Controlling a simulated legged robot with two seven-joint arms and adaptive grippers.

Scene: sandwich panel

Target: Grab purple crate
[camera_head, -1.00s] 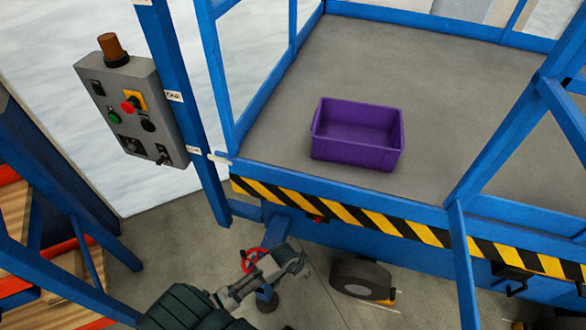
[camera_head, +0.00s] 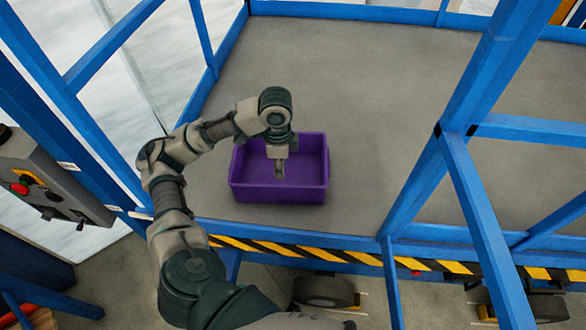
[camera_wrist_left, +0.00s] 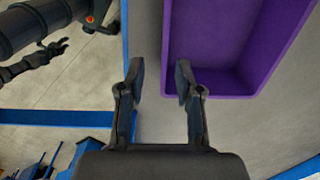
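The purple crate (camera_head: 275,193) sits upright on the grey platform floor, open side up. My left arm reaches over the platform rail from the left. My left gripper (camera_head: 280,169) points down over the crate's front part in the head view. In the left wrist view, the crate (camera_wrist_left: 240,40) fills the upper right. The fingers of my left gripper (camera_wrist_left: 159,68) are spread with a clear gap, one tip over the crate's near corner and one outside it. Nothing is held. A dark gripper (camera_wrist_left: 48,54), apparently my right one, shows small at upper left; its finger state is unclear.
Blue rails (camera_head: 470,110) frame the platform, with a slanted post to the right of the crate. A yellow-black striped edge (camera_head: 345,256) runs along the front. A grey control box (camera_head: 50,180) stands at left. Platform floor behind the crate is clear.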

